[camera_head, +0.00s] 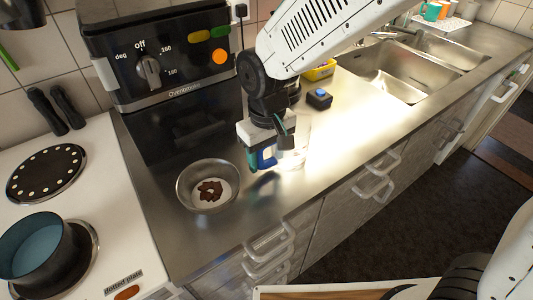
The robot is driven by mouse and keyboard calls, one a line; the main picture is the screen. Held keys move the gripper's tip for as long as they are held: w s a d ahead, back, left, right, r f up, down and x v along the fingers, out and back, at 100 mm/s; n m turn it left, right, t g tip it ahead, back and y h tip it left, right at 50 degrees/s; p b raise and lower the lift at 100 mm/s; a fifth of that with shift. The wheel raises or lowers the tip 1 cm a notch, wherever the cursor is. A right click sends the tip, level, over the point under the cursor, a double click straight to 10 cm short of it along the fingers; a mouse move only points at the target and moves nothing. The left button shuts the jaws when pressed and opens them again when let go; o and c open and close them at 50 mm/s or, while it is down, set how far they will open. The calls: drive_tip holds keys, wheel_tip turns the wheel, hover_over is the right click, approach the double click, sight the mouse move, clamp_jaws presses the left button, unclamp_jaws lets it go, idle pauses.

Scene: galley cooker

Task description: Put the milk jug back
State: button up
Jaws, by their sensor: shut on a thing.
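My gripper (262,160) hangs over the steel counter, right of the metal bowl. It is shut on a blue handle-like part. A pale, glassy body, which appears to be the milk jug (298,143), shows just right of the fingers. It looks upright, but bright glare washes out its outline. The gripper partly hides it. I cannot tell whether its base touches the counter or hangs just above it.
A metal bowl (207,187) with brown pieces in white contents stands left of my gripper. A black oven unit (160,55) is behind. A pot (38,248) is on the cooker. The counter's right front is clear.

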drive_tip(key=o, duration=1.2)
drive_tip(key=shift+f, duration=0.1)
drive_tip(key=shift+o, duration=0.2)
wheel_tip(320, 180, up, 12)
drive_tip(key=shift+r, duration=0.15)
drive_tip(key=shift+d, duration=0.15)
drive_tip(key=s+d+r+m, duration=0.1)
drive_tip(key=s+d+r, duration=0.1)
drive_tip(key=d, duration=0.5)
drive_tip(key=s+d+r+m, duration=0.1)
drive_tip(key=s+d+m, duration=0.1)
drive_tip(key=d, duration=0.5)
drive_tip(key=s+d+f+m+t, duration=0.1)
drive_tip(key=s+d+m, duration=0.2)
drive_tip(key=s+d, duration=0.8)
drive_tip(key=shift+s+d+m, duration=0.35)
drive_tip(key=shift+d+m, duration=0.05)
drive_tip(key=shift+d, duration=0.1)
